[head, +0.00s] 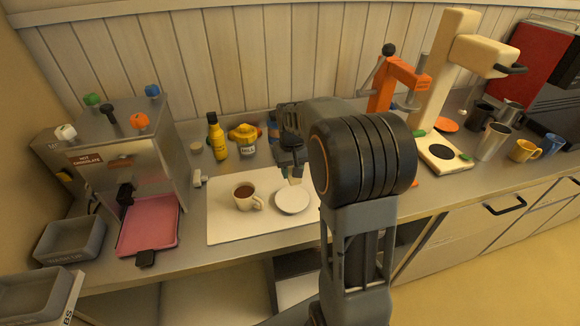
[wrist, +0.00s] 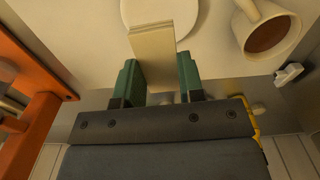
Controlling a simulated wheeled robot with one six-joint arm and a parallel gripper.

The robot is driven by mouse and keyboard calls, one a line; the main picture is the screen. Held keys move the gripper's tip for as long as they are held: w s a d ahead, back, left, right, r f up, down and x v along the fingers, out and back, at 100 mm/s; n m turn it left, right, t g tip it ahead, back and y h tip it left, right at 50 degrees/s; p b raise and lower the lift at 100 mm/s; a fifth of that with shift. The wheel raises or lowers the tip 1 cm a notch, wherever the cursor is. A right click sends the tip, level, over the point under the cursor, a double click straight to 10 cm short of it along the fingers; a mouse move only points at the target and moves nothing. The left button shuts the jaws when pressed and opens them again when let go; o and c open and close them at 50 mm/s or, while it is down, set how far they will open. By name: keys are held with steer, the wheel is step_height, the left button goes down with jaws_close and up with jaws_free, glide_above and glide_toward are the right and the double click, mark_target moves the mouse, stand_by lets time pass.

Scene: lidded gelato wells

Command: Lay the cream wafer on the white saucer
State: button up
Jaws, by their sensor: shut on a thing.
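The cream wafer (wrist: 152,42) is a flat, pale strip between the two green fingers of my gripper (wrist: 160,82) in the wrist view. My gripper is shut on it, and its free end sticks out past the fingertips. The white saucer (wrist: 184,14) shows behind the wafer's outer end, partly hidden and cut by the frame's top. In the head view the saucer (head: 292,202) lies on the white mat, looking empty, with my gripper (head: 292,172) above its back edge. The wafer (head: 296,181) is small there. Whether it touches the saucer I cannot tell.
A mug (head: 244,196) of brown drink stands left of the saucer on the white mat (head: 225,230). A yellow bottle (head: 217,138) and a yellow pot (head: 243,138) stand behind. An orange press (head: 399,82) is to the right. The mat's front left is clear.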

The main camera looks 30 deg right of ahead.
mark_target(292, 197)
steer(key=shift+f+b, duration=3.15)
steer(key=shift+f, duration=1.5)
steer(key=shift+f, duration=0.4)
steer(key=o, duration=1)
steer(key=shift+c, duration=0.2)
steer(key=shift+r, duration=0.1)
step_height(292, 197, up, 14)
steer(key=shift+f, duration=0.15)
